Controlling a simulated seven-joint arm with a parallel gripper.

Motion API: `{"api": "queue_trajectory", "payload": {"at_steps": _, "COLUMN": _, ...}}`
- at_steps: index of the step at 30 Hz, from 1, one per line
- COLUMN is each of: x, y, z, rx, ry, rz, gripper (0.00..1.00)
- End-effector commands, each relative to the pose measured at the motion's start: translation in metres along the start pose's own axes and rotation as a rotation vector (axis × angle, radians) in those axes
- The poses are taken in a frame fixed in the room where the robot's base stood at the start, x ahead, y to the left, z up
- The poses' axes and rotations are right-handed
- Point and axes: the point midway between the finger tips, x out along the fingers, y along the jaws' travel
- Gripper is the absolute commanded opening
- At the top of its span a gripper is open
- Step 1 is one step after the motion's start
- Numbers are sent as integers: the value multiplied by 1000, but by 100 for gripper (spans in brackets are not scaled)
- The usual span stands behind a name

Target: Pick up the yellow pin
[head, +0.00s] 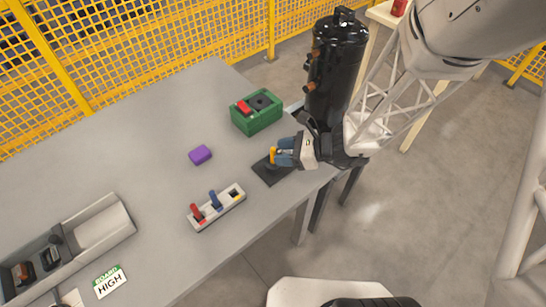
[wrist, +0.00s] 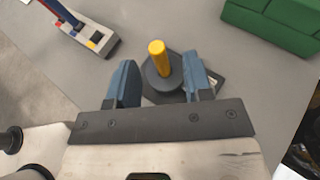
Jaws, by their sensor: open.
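The yellow pin (wrist: 158,58) stands upright in a round dark base between my fingertips in the wrist view. In the head view the yellow pin (head: 272,155) shows just at the end of my gripper (head: 284,153), over a dark square mat (head: 266,174) on the table. My gripper (wrist: 158,82) is open in the wrist view, with one blue finger on each side of the pin. Gaps show between the pin and both fingers. In the head view the gripper partly hides the mat and the pin's base.
A pale rack (head: 217,208) holds a red and a blue pin. A green box (head: 256,112) with a red part stands behind the gripper. A purple block (head: 200,155) lies on the table (head: 150,120).

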Motion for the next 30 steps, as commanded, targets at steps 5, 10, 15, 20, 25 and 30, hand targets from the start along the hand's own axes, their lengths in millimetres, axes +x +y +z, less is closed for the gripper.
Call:
{"api": "queue_trajectory", "payload": {"at_steps": 5, "x": 0, "y": 0, "z": 0, "rx": 0, "ry": 0, "rz": 0, "gripper": 46}}
{"api": "queue_trajectory", "payload": {"at_steps": 10, "x": 2, "y": 0, "z": 0, "rx": 0, "ry": 0, "rz": 0, "gripper": 46}}
{"api": "queue_trajectory", "payload": {"at_steps": 15, "x": 10, "y": 0, "z": -1, "rx": 1, "ry": 0, "rz": 0, "gripper": 46}}
{"api": "queue_trajectory", "payload": {"at_steps": 20, "x": 23, "y": 0, "z": -1, "rx": 1, "ry": 1, "rz": 1, "gripper": 46}}
{"api": "queue_trajectory", "payload": {"at_steps": 25, "x": 38, "y": 0, "z": -1, "rx": 0, "ry": 0, "rz": 1, "gripper": 46}}
{"api": "queue_trajectory", "payload": {"at_steps": 30, "x": 48, "y": 0, "z": -1, "rx": 0, "ry": 0, "rz": 1, "gripper": 46}}
